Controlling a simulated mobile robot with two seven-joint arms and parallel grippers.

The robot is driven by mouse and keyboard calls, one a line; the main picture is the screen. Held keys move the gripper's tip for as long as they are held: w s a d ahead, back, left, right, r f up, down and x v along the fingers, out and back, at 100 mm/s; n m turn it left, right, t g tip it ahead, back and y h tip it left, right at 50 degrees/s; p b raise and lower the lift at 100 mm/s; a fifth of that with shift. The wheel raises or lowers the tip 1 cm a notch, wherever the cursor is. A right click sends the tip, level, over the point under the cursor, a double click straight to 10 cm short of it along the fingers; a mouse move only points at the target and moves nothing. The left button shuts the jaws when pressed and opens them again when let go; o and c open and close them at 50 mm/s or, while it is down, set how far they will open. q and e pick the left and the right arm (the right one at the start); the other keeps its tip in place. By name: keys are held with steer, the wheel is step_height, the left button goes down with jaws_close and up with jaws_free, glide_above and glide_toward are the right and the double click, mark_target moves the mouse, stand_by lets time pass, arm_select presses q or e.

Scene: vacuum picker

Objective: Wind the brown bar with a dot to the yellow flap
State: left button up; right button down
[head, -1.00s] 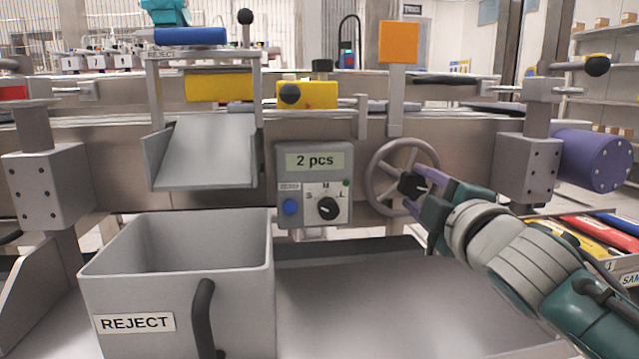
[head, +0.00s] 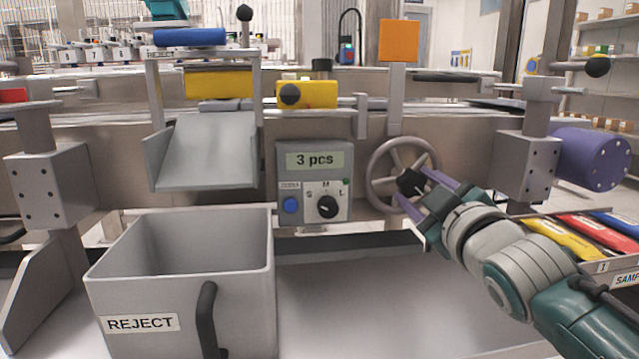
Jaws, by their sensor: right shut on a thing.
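My right gripper (head: 413,192) is shut on the black knob (head: 409,182) of a grey handwheel (head: 376,170), in front of the conveyor's side. The yellow flap (head: 220,84) hangs at the left under a small frame, above the grey sloping chute (head: 205,145). A flat grey piece (head: 225,105) lies on the belt just below the flap. I cannot make out a brown bar with a dot. My left gripper is not in view.
A grey control box (head: 315,214) reads "3 pcs". A REJECT bin (head: 190,295) stands at the front left. An orange square sign (head: 398,41) rises behind the wheel. A sample tray (head: 615,266) with coloured packets is at the right.

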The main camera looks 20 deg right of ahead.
stand_by(0.3)
steer(key=shift+c, duration=1.3)
jaws_free()
steer(key=p+v, duration=0.2)
steer(key=v, duration=0.8)
steer(key=shift+p, duration=0.4)
steer(key=shift+d, duration=0.1)
